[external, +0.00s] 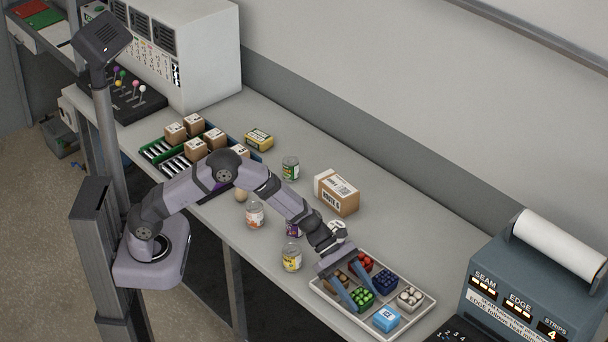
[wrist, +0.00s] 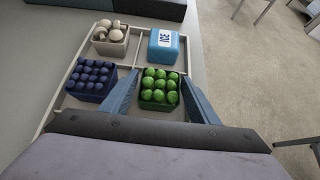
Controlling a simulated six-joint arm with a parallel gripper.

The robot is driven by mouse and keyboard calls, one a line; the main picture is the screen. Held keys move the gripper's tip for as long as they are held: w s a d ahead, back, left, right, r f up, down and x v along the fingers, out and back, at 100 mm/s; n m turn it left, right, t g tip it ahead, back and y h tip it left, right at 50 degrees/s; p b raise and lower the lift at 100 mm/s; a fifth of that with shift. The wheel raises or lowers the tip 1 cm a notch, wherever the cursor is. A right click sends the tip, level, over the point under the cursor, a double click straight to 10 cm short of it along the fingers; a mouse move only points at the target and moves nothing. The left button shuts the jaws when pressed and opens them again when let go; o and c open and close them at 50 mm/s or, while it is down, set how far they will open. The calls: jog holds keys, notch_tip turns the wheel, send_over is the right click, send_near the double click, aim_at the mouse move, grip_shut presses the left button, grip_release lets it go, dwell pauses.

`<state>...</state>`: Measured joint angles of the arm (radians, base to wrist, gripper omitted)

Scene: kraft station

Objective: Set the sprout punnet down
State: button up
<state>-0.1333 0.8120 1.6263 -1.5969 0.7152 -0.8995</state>
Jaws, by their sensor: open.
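The sprout punnet is a dark green tub of round bright green sprouts. It sits in the divided tray (external: 420,317) in the external view (external: 362,301) and between my fingers in the wrist view (wrist: 160,88). My gripper (external: 363,296) is open, with one blue finger on each side of the punnet. In the wrist view my gripper (wrist: 160,77) shows a finger close to each side wall. I cannot tell whether either finger touches it. The punnet looks upright, and its base is hidden.
The tray also holds a blueberry punnet (external: 385,283), a mushroom punnet (external: 410,298), a blue ice box (external: 386,318), red produce (external: 364,262) and a brown punnet partly hidden by my gripper. The sealing machine (external: 530,285) is right.

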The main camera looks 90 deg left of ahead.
aim_at(361, 295)
jog(key=shift+w+d+f, duration=0.15)
jog(key=shift+d+f, duration=0.05)
jog(key=c, duration=0.9)
notch_tip(361, 295, up, 10)
jog(key=shift+r+b, duration=0.1)
jog(key=shift+b, duration=0.35)
jog(key=shift+a, duration=0.1)
